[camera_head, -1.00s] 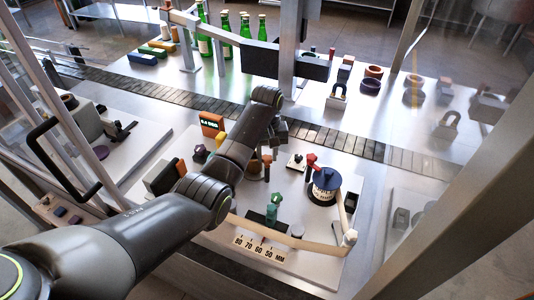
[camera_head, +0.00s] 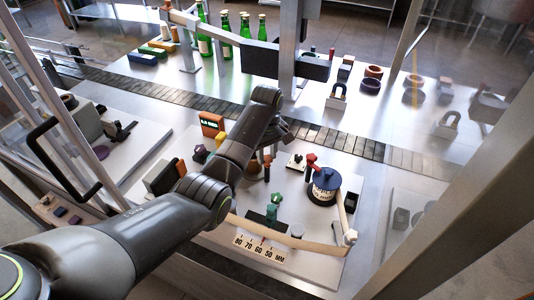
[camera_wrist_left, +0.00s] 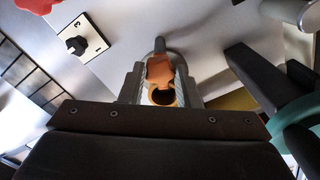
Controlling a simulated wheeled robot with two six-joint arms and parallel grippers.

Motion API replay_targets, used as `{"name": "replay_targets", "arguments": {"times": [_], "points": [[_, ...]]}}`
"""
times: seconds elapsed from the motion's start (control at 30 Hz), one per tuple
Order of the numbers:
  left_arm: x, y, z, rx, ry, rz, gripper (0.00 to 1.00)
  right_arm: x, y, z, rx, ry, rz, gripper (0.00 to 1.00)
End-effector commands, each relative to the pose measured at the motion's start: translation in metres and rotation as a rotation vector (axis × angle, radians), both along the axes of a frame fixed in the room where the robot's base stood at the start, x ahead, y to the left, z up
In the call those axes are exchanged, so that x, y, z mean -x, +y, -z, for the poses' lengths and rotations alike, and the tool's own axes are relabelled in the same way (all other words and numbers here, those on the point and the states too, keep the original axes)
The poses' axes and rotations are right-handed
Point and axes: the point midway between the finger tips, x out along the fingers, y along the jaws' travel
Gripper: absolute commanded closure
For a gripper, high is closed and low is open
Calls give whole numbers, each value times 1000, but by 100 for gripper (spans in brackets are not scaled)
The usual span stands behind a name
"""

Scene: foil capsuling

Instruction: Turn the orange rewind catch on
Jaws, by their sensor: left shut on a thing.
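The orange rewind catch (camera_wrist_left: 160,70) shows between the two grey fingers of my left gripper (camera_wrist_left: 160,88) in the left wrist view. The fingers are shut on it, one on each side. A rounded grey end shows just beyond it, and a dark round opening shows below it between the fingers. In the head view my left gripper (camera_head: 277,131) is over the back middle of the machine plate, and my wrist and forearm hide much of what lies under it. My right gripper is not in view.
A dial switch (camera_wrist_left: 82,38) and a red knob (camera_wrist_left: 35,4) are at the upper left of the wrist view. In the head view a dark labelled drum (camera_head: 325,186) stands to the right, with a scale (camera_head: 260,250) in front. Green bottles (camera_head: 244,27) stand behind the conveyor (camera_head: 200,98).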

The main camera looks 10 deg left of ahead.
Motion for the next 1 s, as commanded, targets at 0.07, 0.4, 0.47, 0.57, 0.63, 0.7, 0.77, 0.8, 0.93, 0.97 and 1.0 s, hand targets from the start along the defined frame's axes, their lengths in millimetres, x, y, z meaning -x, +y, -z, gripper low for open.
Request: {"name": "replay_targets", "arguments": {"times": [0.07,0.4,0.47,0.57,0.63,0.7,0.77,0.8,0.93,0.97,1.0], "points": [[-1,0,-1,-1,-3,-3,93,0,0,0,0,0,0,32],[-1,0,-1,-1,-2,-1,50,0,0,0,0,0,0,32],[-1,0,0,-1,-2,-1,49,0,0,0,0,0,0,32],[0,0,0,-1,-1,-1,49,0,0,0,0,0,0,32],[0,0,0,-1,-1,0,49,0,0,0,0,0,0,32],[-1,0,-1,-1,-1,0,49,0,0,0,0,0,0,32],[-2,1,-5,-1,-2,1,49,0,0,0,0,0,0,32],[-4,1,-8,-1,-3,1,49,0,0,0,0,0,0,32],[-11,3,-29,-2,-5,5,49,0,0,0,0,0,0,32],[-13,3,-36,-1,-5,7,49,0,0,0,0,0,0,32],[-16,4,-45,-2,-5,8,49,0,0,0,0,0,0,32]]}}
